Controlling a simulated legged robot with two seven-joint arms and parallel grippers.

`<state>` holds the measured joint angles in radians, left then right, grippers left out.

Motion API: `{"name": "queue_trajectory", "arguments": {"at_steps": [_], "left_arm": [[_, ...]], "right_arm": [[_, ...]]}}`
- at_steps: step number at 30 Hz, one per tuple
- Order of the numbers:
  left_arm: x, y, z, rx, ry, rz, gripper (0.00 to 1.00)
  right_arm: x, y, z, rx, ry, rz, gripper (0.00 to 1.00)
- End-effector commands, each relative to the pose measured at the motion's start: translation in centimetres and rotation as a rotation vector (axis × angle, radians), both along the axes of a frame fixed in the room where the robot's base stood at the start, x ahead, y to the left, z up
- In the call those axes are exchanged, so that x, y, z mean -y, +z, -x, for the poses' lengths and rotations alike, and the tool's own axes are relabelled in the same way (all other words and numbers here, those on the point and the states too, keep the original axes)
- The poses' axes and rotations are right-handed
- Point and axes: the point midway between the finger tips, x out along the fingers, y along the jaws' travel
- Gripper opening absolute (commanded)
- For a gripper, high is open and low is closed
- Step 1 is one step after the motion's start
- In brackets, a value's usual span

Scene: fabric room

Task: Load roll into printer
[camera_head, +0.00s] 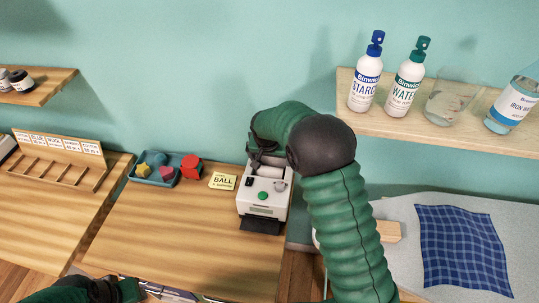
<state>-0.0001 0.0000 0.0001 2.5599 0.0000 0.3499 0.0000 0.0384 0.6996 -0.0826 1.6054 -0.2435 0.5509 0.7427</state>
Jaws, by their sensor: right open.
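The white printer (274,205) stands on the wooden table, with a green button on top and a dark tray at its front. My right arm arches over from the right. My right gripper (266,163) points down at the back of the printer and is open, close above or at its top. I cannot tell whether it touches anything. No roll can be made out clearly; the printer's back part is hidden by the gripper. My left gripper (128,290) is at the bottom left, low over the front of the table, and its fingers do not show clearly.
A yellow card (223,181) and a teal tray (150,179) of coloured shapes lie left of the printer. A wooden rack (60,160) is further left. Spray bottles (365,80) stand on a shelf (440,126) at right, above blue cloth (460,245). The table's middle is clear.

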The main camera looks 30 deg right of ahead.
Motion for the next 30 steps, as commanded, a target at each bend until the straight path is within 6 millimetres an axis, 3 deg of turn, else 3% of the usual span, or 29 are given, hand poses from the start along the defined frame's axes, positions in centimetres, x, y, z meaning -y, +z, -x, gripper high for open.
{"name": "queue_trajectory", "arguments": {"at_steps": [5,12,18,23,30], "left_arm": [[0.0,-0.2,0.0,0.0,0.0,0.0,0.36],[0.0,-0.6,0.0,0.0,0.0,0.0,0.36],[0.0,-0.7,0.0,0.0,0.0,0.0,0.36],[0.0,-0.7,0.0,0.0,0.0,0.0,0.36],[0.0,-0.7,0.0,0.0,0.0,0.0,0.36]], "right_arm": [[-0.6,2.7,0.6,0.005,0.001,-0.001,1.0],[-2.0,9.4,2.5,0.006,0.003,-0.001,1.0],[-3.0,13.9,3.8,0.003,0.001,-0.001,1.0],[-3.2,15.3,4.3,-0.001,0.0,-0.001,1.0],[-3.3,15.5,4.3,-0.001,0.0,-0.001,1.0]]}}
